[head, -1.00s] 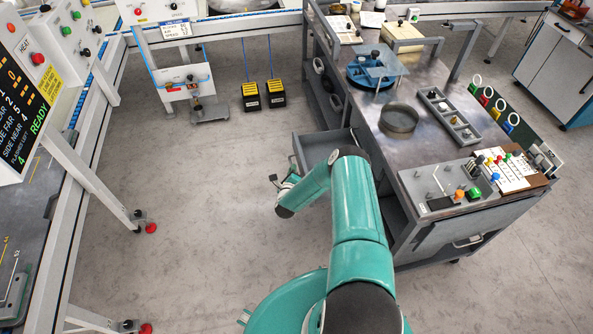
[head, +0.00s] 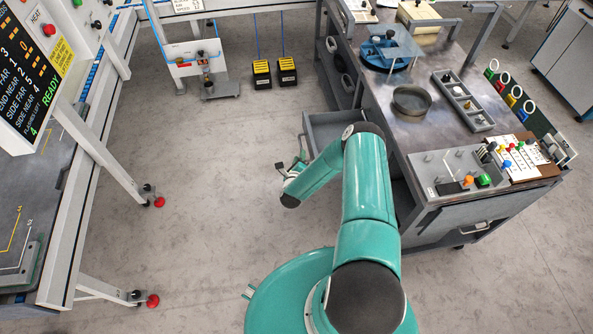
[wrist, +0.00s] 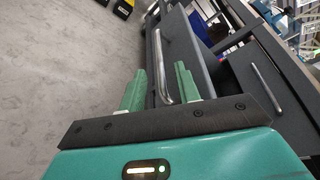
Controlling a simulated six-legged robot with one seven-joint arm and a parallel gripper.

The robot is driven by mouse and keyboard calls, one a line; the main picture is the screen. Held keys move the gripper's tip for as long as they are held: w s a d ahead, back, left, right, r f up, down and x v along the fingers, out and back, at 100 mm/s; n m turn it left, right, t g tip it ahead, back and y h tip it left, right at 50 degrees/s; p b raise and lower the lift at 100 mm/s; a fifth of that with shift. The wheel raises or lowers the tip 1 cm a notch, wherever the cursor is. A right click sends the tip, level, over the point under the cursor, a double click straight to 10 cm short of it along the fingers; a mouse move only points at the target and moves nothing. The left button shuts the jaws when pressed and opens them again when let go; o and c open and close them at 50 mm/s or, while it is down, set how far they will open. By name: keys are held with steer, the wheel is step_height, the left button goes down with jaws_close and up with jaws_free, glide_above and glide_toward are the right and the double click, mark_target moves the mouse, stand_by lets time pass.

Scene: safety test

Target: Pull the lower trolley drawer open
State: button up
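The grey lower trolley drawer (head: 330,128) sticks out from the left side of the trolley (head: 400,130) in the head view, partly hidden by my arm. In the wrist view its front (wrist: 192,50) carries a silver bar handle (wrist: 157,45). My gripper (wrist: 160,69) is open, its two green fingers on either side of the handle in the picture. I cannot tell whether they touch it. In the head view my gripper (head: 284,172) is small, left of and below the drawer. A second drawer front with a handle (wrist: 266,88) lies right of it in the wrist view.
The trolley top holds a round dish (head: 412,101), a grey tray (head: 462,101) and a control box (head: 450,172). Yellow-black boxes (head: 274,72) stand on the floor behind. A white frame leg (head: 110,165) stands left. The floor between is clear.

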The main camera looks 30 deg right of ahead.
steer(key=v, duration=0.8)
steer(key=shift+s+a, duration=0.2)
steer(key=shift+s, duration=0.15)
steer(key=shift+w, duration=0.1)
